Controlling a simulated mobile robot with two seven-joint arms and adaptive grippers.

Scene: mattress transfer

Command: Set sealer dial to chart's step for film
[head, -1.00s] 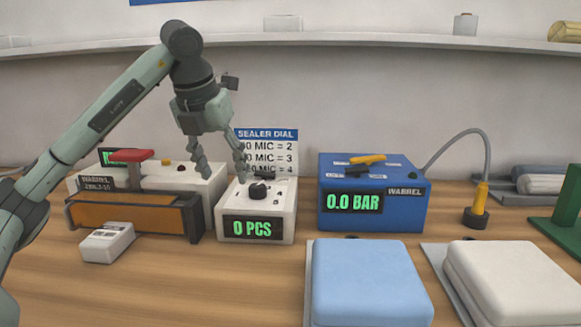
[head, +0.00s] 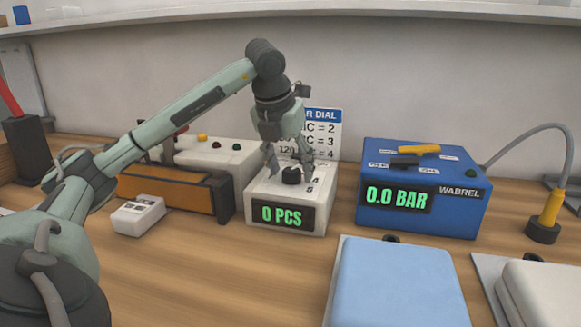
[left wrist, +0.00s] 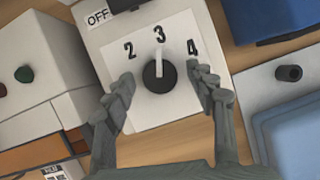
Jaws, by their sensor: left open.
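The black round dial (head: 291,176) sits on top of a white box (head: 312,219) reading "0 PCS". In the left wrist view the dial (left wrist: 159,75) has a white pointer line toward 3, between 2 and 4; OFF is at upper left. My left gripper (head: 290,170) is open, its fingers on either side of the dial, pointing down. Contact with the dial cannot be told. The chart (head: 325,129), headed "SEALER DIAL", stands behind, partly hidden by my gripper; its rows end in 2, 3 and 4, the last starting with 120. My right gripper is out of view.
The sealer (head: 165,193) with an orange front stands left of the dial box, a small white labelled block (head: 138,215) before it. A blue box (head: 420,221) reading "0.0 BAR" stands close on the right. A blue pad (head: 399,283) lies in front.

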